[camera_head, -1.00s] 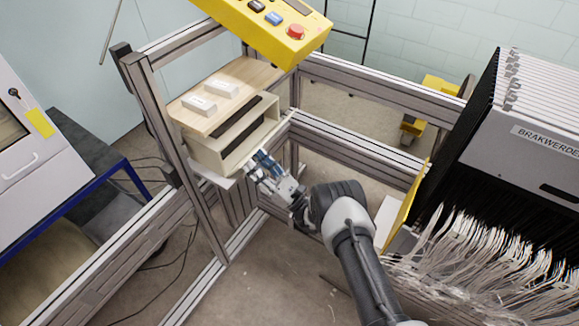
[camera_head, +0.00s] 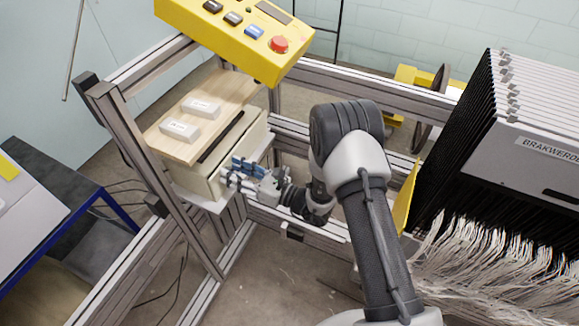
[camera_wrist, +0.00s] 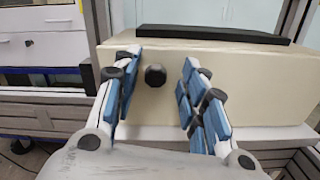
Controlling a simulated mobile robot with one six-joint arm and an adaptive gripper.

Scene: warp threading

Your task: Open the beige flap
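The beige flap (camera_wrist: 245,85) fills the middle of the wrist view as a broad, upright panel with a small black round knob (camera_wrist: 155,75). In the head view its box (camera_head: 192,178) sits under a light wooden shelf, and the flap's face is partly hidden by my gripper (camera_head: 236,172). My gripper, also in the wrist view (camera_wrist: 157,88), is open. Its blue-padded fingers stand left and right of the knob, with gaps on both sides. I cannot tell how far the fingertips are from the panel.
A black strip (camera_wrist: 212,34) runs along the flap's top. The wooden shelf (camera_head: 222,95) holds two small white boxes. A yellow control box (camera_head: 238,38) hangs above. Metal frame posts (camera_head: 150,175) stand at left; loose threads (camera_head: 480,255) hang at right.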

